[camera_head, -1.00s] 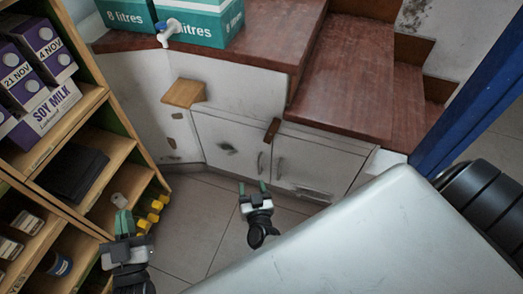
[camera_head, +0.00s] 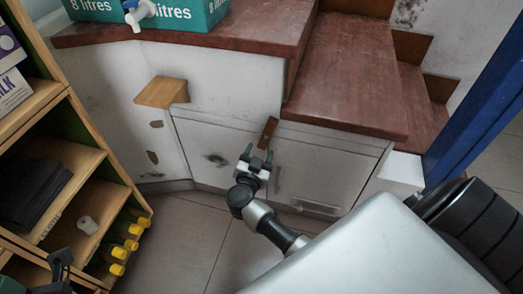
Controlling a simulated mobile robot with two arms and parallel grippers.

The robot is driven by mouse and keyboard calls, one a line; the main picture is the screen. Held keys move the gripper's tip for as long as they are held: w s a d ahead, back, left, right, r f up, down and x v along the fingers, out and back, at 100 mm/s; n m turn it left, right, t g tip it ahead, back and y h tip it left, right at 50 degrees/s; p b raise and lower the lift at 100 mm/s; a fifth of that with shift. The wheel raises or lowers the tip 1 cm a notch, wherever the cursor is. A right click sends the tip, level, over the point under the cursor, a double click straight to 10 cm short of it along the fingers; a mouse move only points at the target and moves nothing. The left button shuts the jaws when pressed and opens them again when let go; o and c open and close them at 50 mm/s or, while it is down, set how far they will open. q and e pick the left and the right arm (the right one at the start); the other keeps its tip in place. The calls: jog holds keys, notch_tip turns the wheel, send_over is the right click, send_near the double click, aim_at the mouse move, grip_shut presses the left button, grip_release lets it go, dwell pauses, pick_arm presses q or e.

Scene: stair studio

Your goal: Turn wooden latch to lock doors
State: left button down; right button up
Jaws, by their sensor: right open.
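The wooden latch (camera_head: 268,132) is a small dark brown bar at the top of the seam between two white cabinet doors. It stands nearly upright, tilted slightly. The left door (camera_head: 203,140) and right door (camera_head: 322,178) look closed. My right gripper (camera_head: 257,154) is open, its two fingers pointing up at the doors just below the latch. I see nothing between the fingers, and contact with the latch cannot be told.
A wooden shelf unit (camera_head: 90,152) stands at the left, with yellow-capped bottles (camera_head: 125,245) low down. A small wooden ledge (camera_head: 163,92) juts out left of the doors. Red-brown steps (camera_head: 345,75) rise above the cabinet. The tiled floor (camera_head: 175,235) is clear.

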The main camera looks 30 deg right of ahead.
jog(key=shift+b+x, duration=0.3)
jog(key=shift+x, duration=1.15)
jog(key=shift+c, duration=0.4)
